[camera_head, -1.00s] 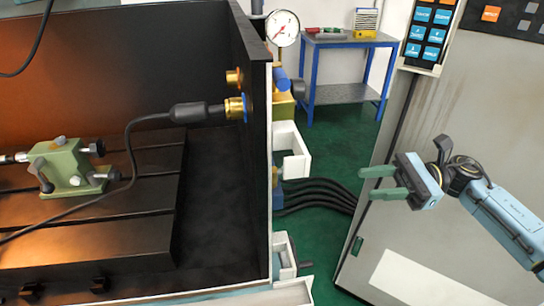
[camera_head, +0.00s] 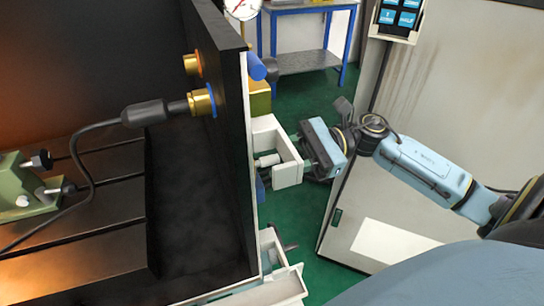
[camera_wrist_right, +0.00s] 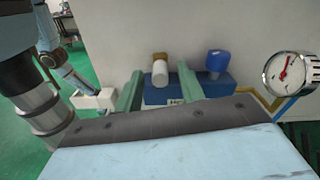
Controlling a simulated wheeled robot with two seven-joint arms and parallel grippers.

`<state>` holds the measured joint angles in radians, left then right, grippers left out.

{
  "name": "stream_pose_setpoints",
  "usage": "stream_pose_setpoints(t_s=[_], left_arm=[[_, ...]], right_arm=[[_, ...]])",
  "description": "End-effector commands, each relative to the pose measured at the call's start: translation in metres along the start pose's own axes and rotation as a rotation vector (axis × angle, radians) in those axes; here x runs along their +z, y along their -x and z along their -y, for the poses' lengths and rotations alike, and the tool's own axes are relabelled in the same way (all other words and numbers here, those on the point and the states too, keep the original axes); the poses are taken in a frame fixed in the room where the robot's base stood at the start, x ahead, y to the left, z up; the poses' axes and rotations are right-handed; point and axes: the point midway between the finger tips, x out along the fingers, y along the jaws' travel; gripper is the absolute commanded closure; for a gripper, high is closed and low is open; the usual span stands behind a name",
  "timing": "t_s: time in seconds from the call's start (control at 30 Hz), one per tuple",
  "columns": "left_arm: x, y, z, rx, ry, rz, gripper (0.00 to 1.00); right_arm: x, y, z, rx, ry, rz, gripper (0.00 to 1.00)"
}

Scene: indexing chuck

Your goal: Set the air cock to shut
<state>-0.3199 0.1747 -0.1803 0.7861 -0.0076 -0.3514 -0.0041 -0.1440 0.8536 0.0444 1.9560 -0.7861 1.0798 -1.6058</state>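My right gripper (camera_head: 303,148) is open and empty beside the outer machine wall, at a white bracket (camera_head: 288,174) in the head view. In the wrist view its two green fingers (camera_wrist_right: 160,88) stand apart. A white-ended brass fitting (camera_wrist_right: 160,72) shows between them on a blue block (camera_wrist_right: 222,88); I cannot tell whether they touch it. A blue knob (camera_wrist_right: 217,60) stands right of the fingers. Which fitting is the air cock, and how it is set, is not clear. My left gripper is not in view.
A round gauge (camera_wrist_right: 287,74) is at the right in the wrist view. A black machine wall (camera_head: 235,150) bounds the left side. A grey cabinet (camera_head: 440,100) stands at the right. A blue-framed table (camera_head: 310,60) is behind, with green floor between.

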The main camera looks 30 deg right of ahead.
Motion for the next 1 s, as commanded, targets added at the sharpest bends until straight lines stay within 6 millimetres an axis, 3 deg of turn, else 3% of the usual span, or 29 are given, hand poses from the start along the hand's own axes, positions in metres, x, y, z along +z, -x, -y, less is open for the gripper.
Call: stream_pose_setpoints(t_s=[0.2, 0.47, 0.77, 1.0], left_arm=[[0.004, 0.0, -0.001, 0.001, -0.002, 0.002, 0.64], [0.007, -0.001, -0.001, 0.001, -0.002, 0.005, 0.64], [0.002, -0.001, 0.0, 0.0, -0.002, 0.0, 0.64], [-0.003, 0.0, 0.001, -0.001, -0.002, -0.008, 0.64]], right_arm=[[0.001, -0.016, 0.0, 0.001, 0.0, 0.001, 0.61], [0.0, -0.017, 0.0, 0.0, -0.001, 0.0, 0.61], [0.0, -0.016, 0.0, 0.0, -0.001, 0.001, 0.99], [0.0, -0.016, -0.001, -0.012, -0.002, -0.002, 1.0]])
